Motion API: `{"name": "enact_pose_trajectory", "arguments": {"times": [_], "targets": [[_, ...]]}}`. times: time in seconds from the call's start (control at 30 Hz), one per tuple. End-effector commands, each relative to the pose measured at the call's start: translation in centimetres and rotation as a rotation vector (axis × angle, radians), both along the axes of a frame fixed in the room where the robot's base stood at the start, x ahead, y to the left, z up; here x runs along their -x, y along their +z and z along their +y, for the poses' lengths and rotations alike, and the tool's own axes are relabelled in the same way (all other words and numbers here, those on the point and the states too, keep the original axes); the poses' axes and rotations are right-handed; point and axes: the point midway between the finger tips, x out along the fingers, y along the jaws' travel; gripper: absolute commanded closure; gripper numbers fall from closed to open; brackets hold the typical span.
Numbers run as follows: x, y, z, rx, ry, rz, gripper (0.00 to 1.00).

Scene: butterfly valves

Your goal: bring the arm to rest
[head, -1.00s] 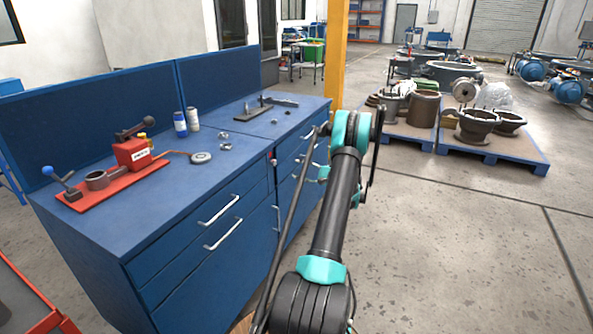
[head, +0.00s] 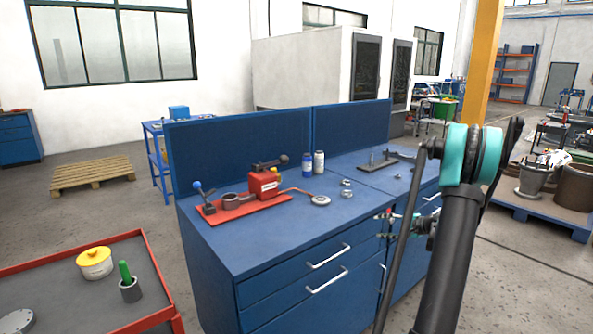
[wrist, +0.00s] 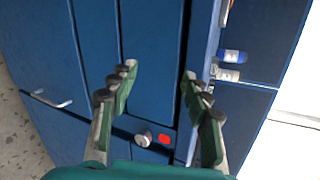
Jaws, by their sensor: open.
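My gripper (wrist: 159,75) is open in the wrist view. Its two green-padded fingers stand apart with nothing between the tips. Behind them are the blue fronts of the workbench (wrist: 152,40). In the head view my black and teal arm rises at the right, in front of the bench (head: 260,250). My gripper is small there, by the bench front, partly behind the arm, and its fingers are hard to make out.
A red-rimmed cart (head: 60,264) stands front left. A wooden pallet (head: 92,176) lies behind on open floor.

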Motion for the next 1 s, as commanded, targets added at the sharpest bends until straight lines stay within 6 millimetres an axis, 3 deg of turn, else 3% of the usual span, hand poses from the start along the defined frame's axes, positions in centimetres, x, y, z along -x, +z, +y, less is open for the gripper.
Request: {"name": "enact_pose_trajectory", "arguments": {"times": [0.03,0.2,0.5,0.7,1.0], "targets": [[1.1,0.7,2.0,0.048,0.025,0.012,0.52],[5.3,1.6,7.1,0.22,0.107,0.045,0.52],[14.7,2.2,13.5,0.53,0.263,0.076,0.52],[21.9,1.6,15.9,0.741,0.375,0.077,0.52],[32.5,-0.3,16.6,1.058,0.548,0.053,0.52]]}}
